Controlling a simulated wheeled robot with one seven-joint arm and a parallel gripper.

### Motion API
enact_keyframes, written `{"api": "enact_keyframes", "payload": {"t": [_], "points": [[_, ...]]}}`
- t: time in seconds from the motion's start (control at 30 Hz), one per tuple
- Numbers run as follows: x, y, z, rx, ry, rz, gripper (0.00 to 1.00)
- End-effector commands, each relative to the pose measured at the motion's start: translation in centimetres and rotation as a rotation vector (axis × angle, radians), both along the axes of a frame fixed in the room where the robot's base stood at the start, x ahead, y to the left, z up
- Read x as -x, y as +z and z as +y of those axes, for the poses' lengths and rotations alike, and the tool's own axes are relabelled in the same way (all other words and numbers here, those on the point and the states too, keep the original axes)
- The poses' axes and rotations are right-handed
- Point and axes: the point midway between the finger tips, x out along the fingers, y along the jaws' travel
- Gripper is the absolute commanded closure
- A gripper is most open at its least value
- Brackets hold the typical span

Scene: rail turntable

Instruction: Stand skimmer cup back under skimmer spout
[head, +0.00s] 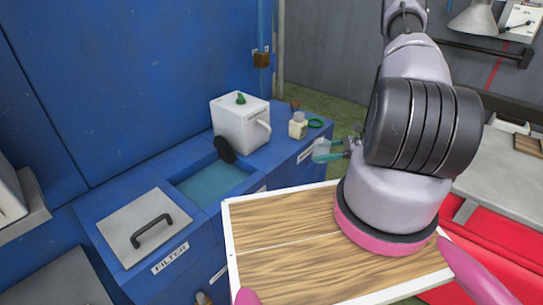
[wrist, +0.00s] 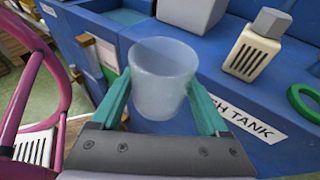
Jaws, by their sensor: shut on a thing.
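A translucent whitish cup (wrist: 164,80) is between the teal fingers of my gripper (wrist: 160,92), which is shut on it. The cup looks upright in the wrist view. In the head view the cup (head: 321,149) and my gripper (head: 335,150) are beside the front right side of the blue tank cabinet, partly hidden by my arm. The skimmer appears as a white box (head: 236,123) with a green knob, a black disc at its left and a bent white tube, apparently the spout (head: 264,128), on its right. The cup is apart from it, to the right and nearer.
An open water basin (head: 212,184) and a handled filter lid (head: 145,226) are to the left. A wooden board (head: 285,255) is in front.

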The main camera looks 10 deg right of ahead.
Motion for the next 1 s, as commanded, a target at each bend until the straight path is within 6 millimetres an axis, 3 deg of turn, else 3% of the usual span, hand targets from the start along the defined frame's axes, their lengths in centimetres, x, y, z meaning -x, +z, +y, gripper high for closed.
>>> {"api": "enact_keyframes", "payload": {"t": [0.17,0.5,0.87,1.0], "points": [[-1.1,0.0,2.5,-0.013,-0.018,-0.004,0.76],[-4.3,0.0,10.6,-0.011,-0.015,-0.005,0.76],[-5.6,0.0,13.7,-0.01,-0.017,-0.005,0.76],[-6.4,0.0,15.9,-0.009,-0.014,-0.006,0.76]]}}
